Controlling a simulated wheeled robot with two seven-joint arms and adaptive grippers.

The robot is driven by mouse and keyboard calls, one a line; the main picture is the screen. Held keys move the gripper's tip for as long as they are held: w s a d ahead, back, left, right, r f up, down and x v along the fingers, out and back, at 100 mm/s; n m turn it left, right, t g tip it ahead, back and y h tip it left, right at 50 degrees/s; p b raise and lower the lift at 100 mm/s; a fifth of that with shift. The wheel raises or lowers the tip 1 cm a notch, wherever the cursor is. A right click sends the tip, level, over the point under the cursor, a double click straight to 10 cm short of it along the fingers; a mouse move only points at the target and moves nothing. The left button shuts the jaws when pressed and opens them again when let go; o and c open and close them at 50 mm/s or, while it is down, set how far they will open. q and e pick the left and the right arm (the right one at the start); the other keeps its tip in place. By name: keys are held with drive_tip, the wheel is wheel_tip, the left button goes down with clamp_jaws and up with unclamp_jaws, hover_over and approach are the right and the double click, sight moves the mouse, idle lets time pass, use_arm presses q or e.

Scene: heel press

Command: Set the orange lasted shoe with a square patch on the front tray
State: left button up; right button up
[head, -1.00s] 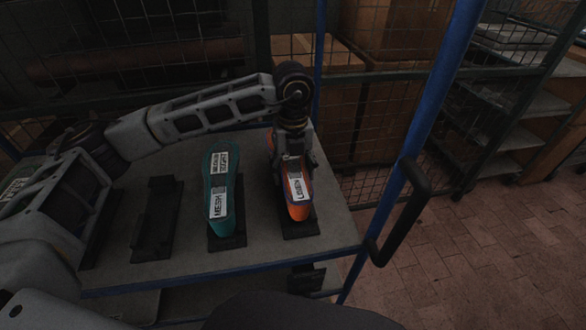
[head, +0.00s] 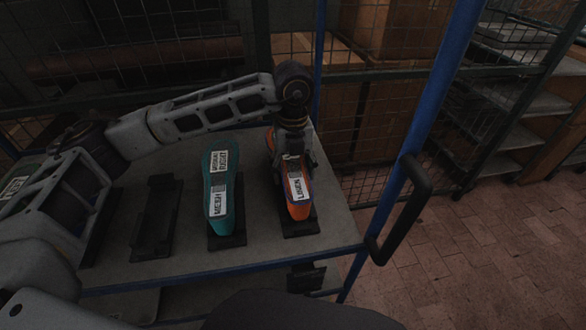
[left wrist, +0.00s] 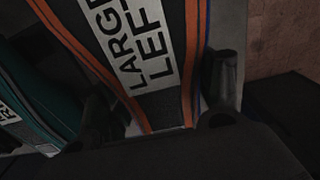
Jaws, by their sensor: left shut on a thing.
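The orange shoe (head: 299,211) stands on a black holder (head: 301,229) at the right of the cart top, a white label on its upper side. My left gripper (head: 291,157) reaches down over its far end and is shut on it. In the left wrist view, the orange-edged shoe (left wrist: 153,107) with a "LARGE LEFT" label lies between the dark fingers (left wrist: 165,105). I cannot make out a square patch. Which surface is the front tray is not clear. My right gripper is not in view.
A teal shoe (head: 220,228) labelled "MESH" stands on the holder just left. An empty black holder (head: 155,220) is further left. A green labelled item (head: 22,184) shows at the left edge. A blue post (head: 437,90) and black handle (head: 404,213) stand at the right.

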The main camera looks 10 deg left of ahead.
use_arm(q)
drive_tip(key=shift+f+b, duration=0.55)
idle(0.9)
drive_tip(key=o, duration=1.8)
drive_tip(key=shift+f, duration=0.1)
drive_tip(key=shift+r, duration=6.05)
